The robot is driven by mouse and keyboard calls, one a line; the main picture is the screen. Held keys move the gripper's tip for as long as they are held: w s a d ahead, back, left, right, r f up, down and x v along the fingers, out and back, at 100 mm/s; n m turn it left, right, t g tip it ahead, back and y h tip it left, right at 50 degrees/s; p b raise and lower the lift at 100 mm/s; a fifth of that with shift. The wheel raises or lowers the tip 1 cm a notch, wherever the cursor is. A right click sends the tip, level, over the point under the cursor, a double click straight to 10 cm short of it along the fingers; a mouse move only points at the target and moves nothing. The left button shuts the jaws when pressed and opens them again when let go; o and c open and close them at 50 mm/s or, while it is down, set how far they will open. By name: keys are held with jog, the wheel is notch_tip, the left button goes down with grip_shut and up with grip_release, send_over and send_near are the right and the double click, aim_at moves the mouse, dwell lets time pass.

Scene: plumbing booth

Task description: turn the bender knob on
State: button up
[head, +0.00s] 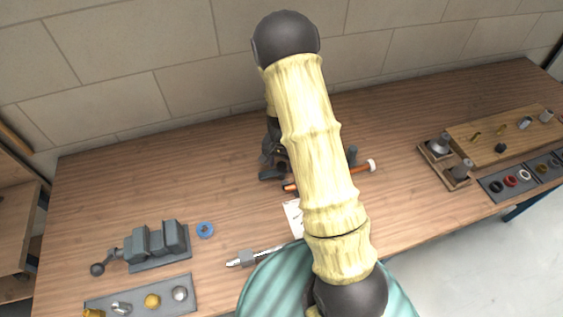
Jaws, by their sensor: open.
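My arm crosses the middle of the head view and hides much of the work spot. My gripper (272,168) is dark, points down and shows only partly, left of my arm's pale link, low over the bench; its jaws are open. An orange-brown bar with a pale end (371,165) comes out from behind the arm on the right, beside a dark grey upright piece (351,156). This looks like part of the bender, but most of it is hidden. I cannot make out the knob or whether the gripper touches anything.
The wooden bench (110,190) is clear at left and back. A grey vise (157,243), a blue ring (205,230) and a tray of fittings (140,298) are at front left. An adjustable wrench (246,258) lies near the front edge. Wooden holders (447,172) stand right.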

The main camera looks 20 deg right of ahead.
jog(key=shift+f, duration=0.25)
grip_shut()
